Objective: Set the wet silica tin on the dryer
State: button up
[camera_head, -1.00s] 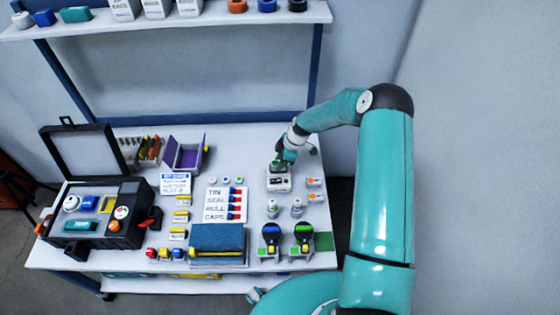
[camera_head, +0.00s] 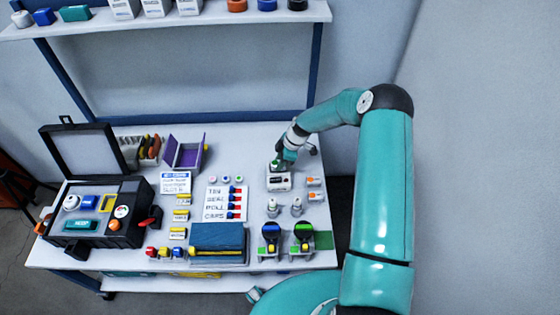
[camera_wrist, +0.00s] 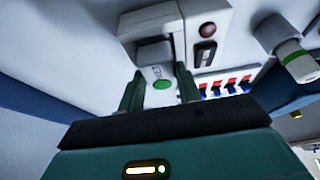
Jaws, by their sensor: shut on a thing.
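The dryer (camera_head: 279,184) is a small white unit at the right of the bench. It also shows in the wrist view (camera_wrist: 206,33), with a dark panel and a red-brown button. My gripper (camera_head: 279,164) is right over the dryer's back part. In the wrist view my gripper (camera_wrist: 160,88) has its two green fingers on either side of a pale tin (camera_wrist: 155,68) with a green dot, and is shut on it. The tin is at the dryer's pale recessed part; I cannot tell whether it touches. In the head view the tin is mostly hidden by my gripper.
Two pale bottles (camera_head: 272,208) and small orange-marked blocks (camera_head: 314,182) stand close to the dryer. A label board (camera_head: 214,205) with red and blue pieces lies to its left. An open black case (camera_head: 95,240) fills the bench's left. The shelf (camera_head: 170,25) spans above.

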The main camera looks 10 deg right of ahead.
jog(key=shift+f, duration=0.6)
dwell(1.8)
jog(key=o, duration=0.9)
jog(key=shift+c, duration=1.2)
jog(key=shift+o, duration=0.3)
jog(key=shift+r, duration=3.5)
jog(key=shift+s, duration=0.1)
